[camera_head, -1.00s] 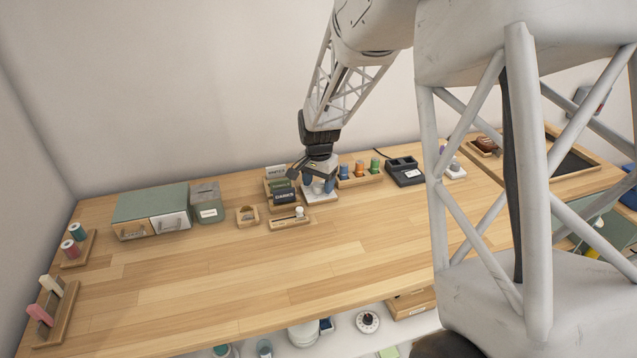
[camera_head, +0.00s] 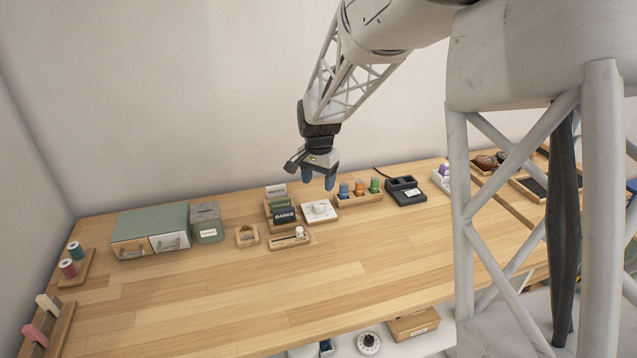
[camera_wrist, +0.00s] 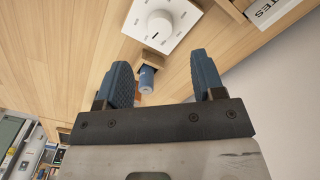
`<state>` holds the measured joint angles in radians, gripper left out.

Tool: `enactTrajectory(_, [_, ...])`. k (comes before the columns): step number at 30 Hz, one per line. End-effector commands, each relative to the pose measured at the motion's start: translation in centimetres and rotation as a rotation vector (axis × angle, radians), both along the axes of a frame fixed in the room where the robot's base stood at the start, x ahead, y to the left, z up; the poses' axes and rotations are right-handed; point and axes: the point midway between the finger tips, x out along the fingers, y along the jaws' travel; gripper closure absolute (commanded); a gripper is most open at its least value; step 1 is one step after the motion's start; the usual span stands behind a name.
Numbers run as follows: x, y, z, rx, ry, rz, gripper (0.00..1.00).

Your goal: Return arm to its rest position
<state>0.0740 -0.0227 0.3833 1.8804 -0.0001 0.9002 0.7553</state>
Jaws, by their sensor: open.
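My gripper (camera_head: 318,180) hangs above the back of the wooden table, pointing down, with its two blue fingers apart and nothing between them. It also shows in the wrist view (camera_wrist: 165,82). In the head view a white dial panel (camera_head: 320,212) with a round knob lies on the table below the fingers. The panel also shows in the wrist view (camera_wrist: 181,22), beyond the fingertips. The gripper is clear of the panel and of the table.
Right of the panel, a wooden rack (camera_head: 361,200) holds blue, orange and green cylinders. A black device (camera_head: 405,191) stands beyond it. Left are a stack of labelled blocks (camera_head: 284,215), a grey-green box (camera_head: 206,222) and a drawer unit (camera_head: 150,222). The front of the wooden table (camera_head: 230,290) is clear.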

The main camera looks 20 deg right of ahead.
Motion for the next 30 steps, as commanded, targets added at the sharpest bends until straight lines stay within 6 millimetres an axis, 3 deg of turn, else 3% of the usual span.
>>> enactTrajectory(8, [-0.2, 0.0, 0.1, 0.000, -0.001, 0.004, 0.38])
enactTrajectory(14, [-1.7, 0.3, 1.4, -0.001, -0.012, 0.036, 0.38])
enactTrajectory(20, [-5.2, 1.0, 3.9, -0.006, -0.035, 0.113, 0.38])
enactTrajectory(30, [-13.4, 2.3, 8.2, -0.019, -0.084, 0.289, 0.38])
